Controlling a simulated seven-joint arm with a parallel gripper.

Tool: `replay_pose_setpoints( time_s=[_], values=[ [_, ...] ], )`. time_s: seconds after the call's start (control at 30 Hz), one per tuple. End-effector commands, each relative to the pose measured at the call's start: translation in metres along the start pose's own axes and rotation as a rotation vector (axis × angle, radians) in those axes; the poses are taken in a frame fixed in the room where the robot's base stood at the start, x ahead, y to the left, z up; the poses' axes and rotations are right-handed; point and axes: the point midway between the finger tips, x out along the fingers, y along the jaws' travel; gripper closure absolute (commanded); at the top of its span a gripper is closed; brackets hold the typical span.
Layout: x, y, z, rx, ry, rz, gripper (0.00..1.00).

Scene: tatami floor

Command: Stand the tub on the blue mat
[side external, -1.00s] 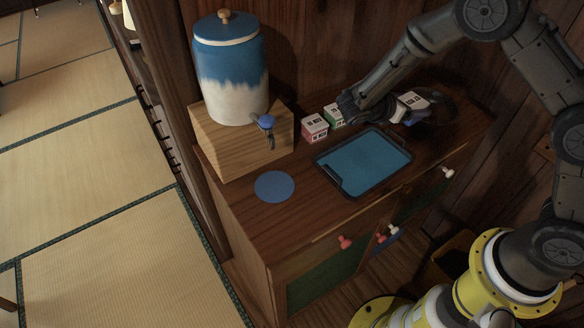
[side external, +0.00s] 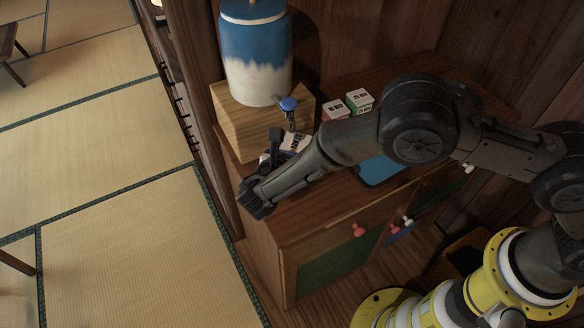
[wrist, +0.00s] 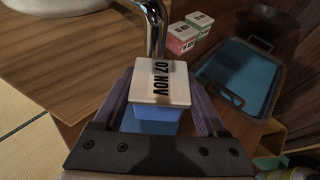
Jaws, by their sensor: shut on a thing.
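The tub has a white lid marked "07 NOV" and a blue body, and shows in the wrist view (wrist: 163,85). In the side view the tub (side external: 295,142) is partly hidden by my arm. My gripper (wrist: 160,105) is shut on the tub, one finger on each side, with the lid facing the wrist camera. In the side view my gripper (side external: 280,150) is at the front of the wooden stand, near the dispenser tap.
A blue and white dispenser (side external: 256,60) stands on a wooden block (side external: 240,125); its tap (side external: 289,107) is close to the tub. A red tub (side external: 335,107) and a green tub (side external: 359,98) stand behind. A blue tray (side external: 375,170) lies right, partly behind my arm.

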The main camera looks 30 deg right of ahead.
Motion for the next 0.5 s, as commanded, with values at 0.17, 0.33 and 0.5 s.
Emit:
replay_pose_setpoints(
  time_s=[0.17,0.33,0.5],
  values=[
    [0.002,0.01,-0.012,-0.013,-0.007,0.035,1.0],
    [0.012,0.01,-0.034,-0.013,-0.006,0.036,1.0],
    [0.017,0.01,-0.045,-0.012,-0.006,0.035,1.0]
  ],
)
